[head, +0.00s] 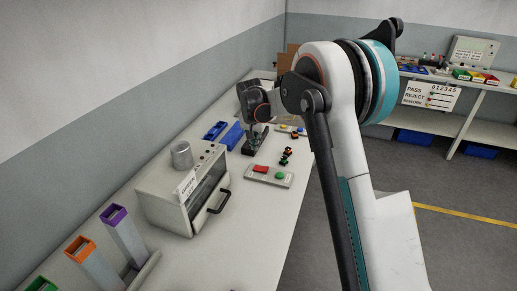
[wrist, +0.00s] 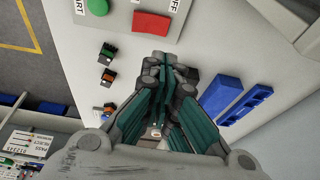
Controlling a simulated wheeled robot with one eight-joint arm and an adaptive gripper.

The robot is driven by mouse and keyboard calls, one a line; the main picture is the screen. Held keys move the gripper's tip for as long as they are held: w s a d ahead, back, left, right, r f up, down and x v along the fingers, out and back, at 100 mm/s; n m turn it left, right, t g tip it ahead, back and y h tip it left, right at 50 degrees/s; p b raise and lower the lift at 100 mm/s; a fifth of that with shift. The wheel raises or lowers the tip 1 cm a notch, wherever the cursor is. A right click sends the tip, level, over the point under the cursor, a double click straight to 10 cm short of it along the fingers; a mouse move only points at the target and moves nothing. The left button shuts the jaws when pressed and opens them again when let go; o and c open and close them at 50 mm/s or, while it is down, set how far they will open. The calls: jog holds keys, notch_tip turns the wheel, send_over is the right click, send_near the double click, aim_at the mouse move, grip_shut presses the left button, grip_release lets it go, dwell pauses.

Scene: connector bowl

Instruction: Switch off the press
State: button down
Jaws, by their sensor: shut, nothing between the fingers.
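A light grey switch panel (head: 270,176) lies on the bench with a red rectangular button (head: 261,169) and a green round button (head: 280,175). In the wrist view the red button (wrist: 152,26) has a label ending in "FF", and the green button (wrist: 97,6) has one ending in "ART". My gripper (head: 250,151) is shut and empty above the bench, beyond the panel. In the wrist view the fingertips (wrist: 168,66) point down at the bench, a short way from the red button and apart from it.
A box machine (head: 165,207) with a front handle and a metal cup (head: 181,155) on top stands left of the panel. Blue trays (head: 231,135) and small connectors (head: 286,156) lie near my gripper. Coloured-topped towers (head: 122,231) stand at the near left.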

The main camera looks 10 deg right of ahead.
jog(key=r, duration=0.1)
jog(key=a+r, duration=0.1)
jog(key=r, duration=0.1)
jog(key=shift+s+a+r+p, duration=0.15)
jog(key=shift+s+p, duration=0.05)
jog(key=shift+p, duration=0.1)
jog(key=s+r+n+t, duration=0.1)
jog(key=s+r, duration=0.4)
jog(key=s, duration=0.3)
jog(key=s+d+r+n+y+b, duration=0.1)
jog(key=s+r, duration=0.3)
jog(key=s, duration=0.3)
jog(key=s+r+n+t, duration=0.1)
jog(key=s+r, duration=0.4)
jog(key=s, duration=0.3)
jog(key=s+f+n+t, duration=0.1)
jog(key=s+f, duration=0.2)
jog(key=s, duration=0.7)
jog(key=s+f+n+t+b, duration=0.1)
jog(key=s+f+n, duration=0.1)
jog(key=s, duration=0.9)
jog(key=shift+d+f+n+y, duration=0.25)
jog(key=shift+f+n+y, duration=0.05)
jog(key=shift+f, duration=0.1)
